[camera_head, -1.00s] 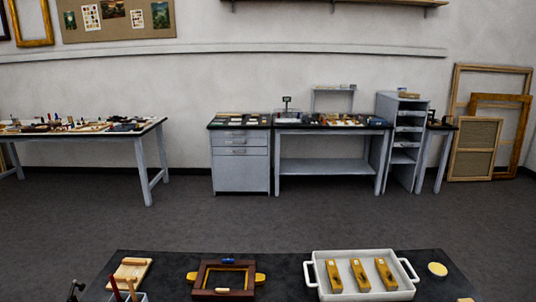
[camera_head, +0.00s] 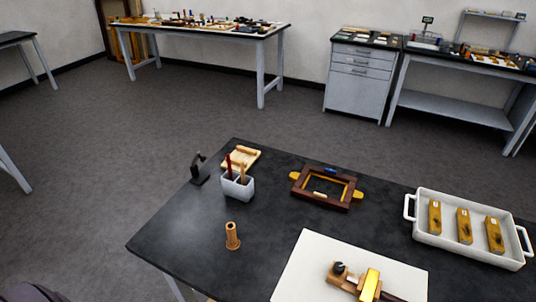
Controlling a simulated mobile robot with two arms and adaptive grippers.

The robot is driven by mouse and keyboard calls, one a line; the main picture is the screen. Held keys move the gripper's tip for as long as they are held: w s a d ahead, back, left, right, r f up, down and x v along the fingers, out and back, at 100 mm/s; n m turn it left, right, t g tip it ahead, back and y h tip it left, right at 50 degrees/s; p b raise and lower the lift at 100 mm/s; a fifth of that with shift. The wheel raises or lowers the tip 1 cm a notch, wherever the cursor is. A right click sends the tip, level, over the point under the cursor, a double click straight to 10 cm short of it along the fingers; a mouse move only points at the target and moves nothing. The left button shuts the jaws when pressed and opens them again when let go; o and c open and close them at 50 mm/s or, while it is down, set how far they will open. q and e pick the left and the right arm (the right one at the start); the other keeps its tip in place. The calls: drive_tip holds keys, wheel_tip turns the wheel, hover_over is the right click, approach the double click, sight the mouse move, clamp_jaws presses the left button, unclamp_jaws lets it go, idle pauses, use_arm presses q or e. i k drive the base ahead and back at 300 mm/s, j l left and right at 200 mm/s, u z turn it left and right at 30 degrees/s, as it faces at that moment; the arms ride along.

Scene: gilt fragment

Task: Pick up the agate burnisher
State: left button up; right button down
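The black-topped table (camera_head: 190,250) fills the lower part of the head view. A white holder (camera_head: 238,187) stands near its left side, with upright tools in it: one with a dark red handle (camera_head: 229,167) and one with a light wooden handle (camera_head: 242,174). I cannot tell whether either is the agate burnisher, as their lower ends are hidden in the holder. No burnisher can be clearly made out elsewhere on the table. Neither of my grippers is in view.
A small black stand (camera_head: 199,168), a wooden board (camera_head: 240,158), a wooden peg-like piece (camera_head: 232,236) and a brown frame (camera_head: 327,188) are on the table. A white sheet (camera_head: 310,265) bears a wooden tool (camera_head: 345,279). A white tray (camera_head: 455,251) holds yellow blocks. The left front tabletop is clear.

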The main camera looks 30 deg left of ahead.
sight(242, 169)
drive_tip(key=k+j+z, duration=0.1)
drive_tip(key=j, duration=0.25)
drive_tip(key=k+j, duration=0.1)
drive_tip(key=j, duration=0.25)
drive_tip(key=k+j+z, duration=0.15)
drive_tip(key=j, duration=0.2)
drive_tip(key=k+j+z, duration=0.1)
drive_tip(key=j, duration=0.25)
drive_tip(key=k+j+z, duration=0.1)
drive_tip(key=j, duration=0.25)
drive_tip(key=k, duration=0.1)
